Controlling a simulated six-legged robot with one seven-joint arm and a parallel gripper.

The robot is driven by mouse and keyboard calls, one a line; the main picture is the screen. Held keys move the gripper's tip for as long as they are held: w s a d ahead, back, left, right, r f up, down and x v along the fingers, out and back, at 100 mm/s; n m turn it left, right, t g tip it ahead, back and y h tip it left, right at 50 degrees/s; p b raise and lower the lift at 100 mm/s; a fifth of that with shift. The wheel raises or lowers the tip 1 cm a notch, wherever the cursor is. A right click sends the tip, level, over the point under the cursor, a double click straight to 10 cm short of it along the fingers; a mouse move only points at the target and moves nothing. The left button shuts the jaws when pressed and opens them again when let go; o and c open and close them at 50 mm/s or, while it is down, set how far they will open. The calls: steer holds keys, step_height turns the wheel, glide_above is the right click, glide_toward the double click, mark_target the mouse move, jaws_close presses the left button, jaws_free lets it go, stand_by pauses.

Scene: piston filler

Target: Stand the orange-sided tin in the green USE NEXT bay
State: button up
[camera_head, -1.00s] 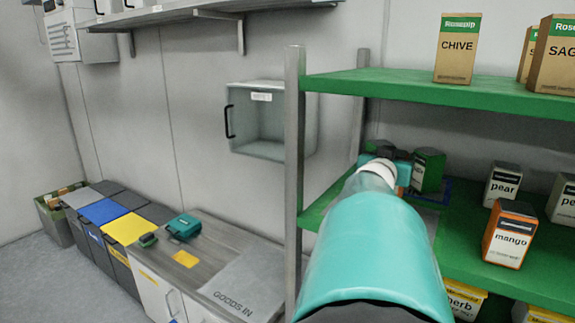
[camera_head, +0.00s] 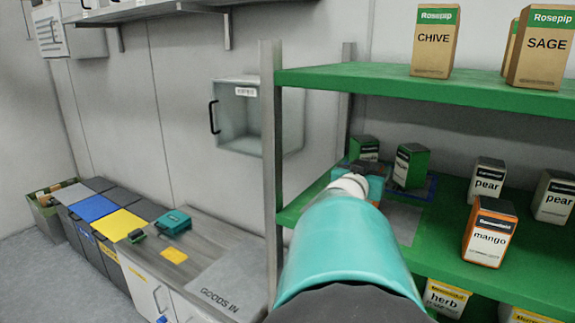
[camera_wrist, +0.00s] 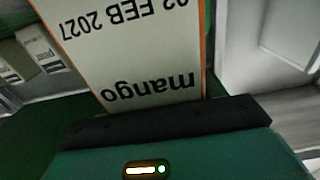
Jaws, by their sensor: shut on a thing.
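My gripper (camera_head: 372,184) reaches in at the left end of the green middle shelf, mostly hidden behind my teal arm in the head view. In the wrist view my gripper (camera_wrist: 165,125) is shut on an orange-edged tin (camera_wrist: 130,50). Its white label reads "mango" and "02 FEB 2027", upside down in that picture. The held tin cannot be made out in the head view. Another orange-sided mango tin (camera_head: 490,232) stands on the shelf to the right. A blue-edged patch (camera_head: 431,187) lies beside my gripper. No USE NEXT lettering is readable.
Two green-sided tins, one nearer (camera_head: 411,165) and one behind (camera_head: 364,148), stand close to my gripper. Pear tins (camera_head: 487,180) stand further right. A grey post (camera_head: 271,150) edges the shelf at left. The upper green shelf (camera_head: 400,83) hangs above, holding cartons.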

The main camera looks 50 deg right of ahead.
steer(key=shift+s+d, duration=0.1)
steer(key=shift+s, duration=0.15)
steer(key=shift+w+f, duration=0.15)
steer(key=shift+w, duration=0.05)
steer(key=o, duration=1.4)
steer(key=shift+c, duration=0.2)
